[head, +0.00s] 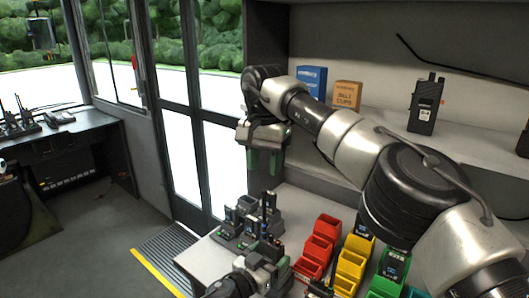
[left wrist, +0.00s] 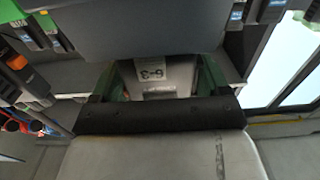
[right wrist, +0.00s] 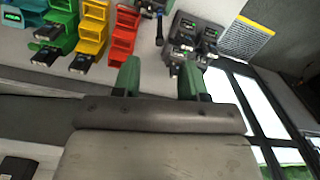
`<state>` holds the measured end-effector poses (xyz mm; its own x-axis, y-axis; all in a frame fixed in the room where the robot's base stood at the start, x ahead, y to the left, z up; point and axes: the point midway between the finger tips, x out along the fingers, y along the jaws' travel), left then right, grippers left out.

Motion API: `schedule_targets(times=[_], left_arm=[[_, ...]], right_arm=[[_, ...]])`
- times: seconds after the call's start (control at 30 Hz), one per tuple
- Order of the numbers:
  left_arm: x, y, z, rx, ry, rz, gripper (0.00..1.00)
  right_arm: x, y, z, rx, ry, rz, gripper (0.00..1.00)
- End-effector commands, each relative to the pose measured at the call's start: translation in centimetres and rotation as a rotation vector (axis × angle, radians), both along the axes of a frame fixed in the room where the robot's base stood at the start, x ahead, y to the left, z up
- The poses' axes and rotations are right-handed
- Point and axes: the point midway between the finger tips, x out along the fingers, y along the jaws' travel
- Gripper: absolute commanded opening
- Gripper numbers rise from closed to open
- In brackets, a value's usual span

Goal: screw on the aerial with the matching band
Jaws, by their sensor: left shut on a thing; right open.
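My left gripper (head: 265,262) is low in the head view, beside the charger stands. In the left wrist view its green fingers (left wrist: 155,80) are shut on a grey radio body (left wrist: 165,72) with a white label, which reads roughly "6-3" in that view. The radio's top is hidden there. My right gripper (head: 265,152) hangs above the worktop, open; its spread green fingers (right wrist: 162,80) have nothing between them. A thin dark upright stick, perhaps an aerial (right wrist: 159,30), stands beyond these fingers near the chargers. I cannot make out a colour band on it.
Chargers (head: 235,222) stand at the worktop's left. A black radio (head: 425,105) and blue (head: 312,80) and orange boxes (head: 347,95) stand on the shelf.

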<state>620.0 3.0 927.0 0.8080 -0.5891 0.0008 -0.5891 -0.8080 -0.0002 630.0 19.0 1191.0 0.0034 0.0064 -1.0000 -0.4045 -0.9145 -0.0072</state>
Motion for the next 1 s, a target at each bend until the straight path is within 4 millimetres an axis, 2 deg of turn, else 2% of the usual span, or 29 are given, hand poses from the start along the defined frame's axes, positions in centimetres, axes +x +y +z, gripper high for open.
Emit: schedule_targets(times=[0.1, 0.3, 0.5, 0.7, 0.93, 0.97, 1.0], left_arm=[[0.0, 0.1, -0.3, 0.004, 0.002, 0.002, 0.10], [0.0, 0.1, -0.3, 0.004, 0.002, 0.002, 0.10], [0.0, 0.1, -0.2, 0.004, 0.002, 0.002, 0.10], [0.0, 0.1, -0.3, 0.004, 0.002, 0.002, 0.10], [0.0, 0.1, -0.3, 0.004, 0.002, 0.002, 0.10], [0.0, 0.1, -0.2, 0.004, 0.002, 0.002, 0.10], [0.0, 0.1, -0.3, 0.004, 0.002, 0.002, 0.10]], right_arm=[[0.0, -0.1, -2.5, -0.002, 0.004, 0.001, 0.43], [0.0, 0.0, -6.3, -0.001, 0.004, -0.001, 0.43], [0.0, 0.0, -8.7, -0.001, 0.001, -0.002, 0.43], [0.0, 0.0, -9.5, 0.000, -0.001, -0.002, 0.43], [0.0, 0.0, -9.5, 0.000, 0.000, -0.002, 0.43], [0.0, 0.0, -9.5, 0.000, 0.000, -0.002, 0.41], [0.0, 0.0, -9.5, 0.000, 0.000, -0.002, 0.35]])
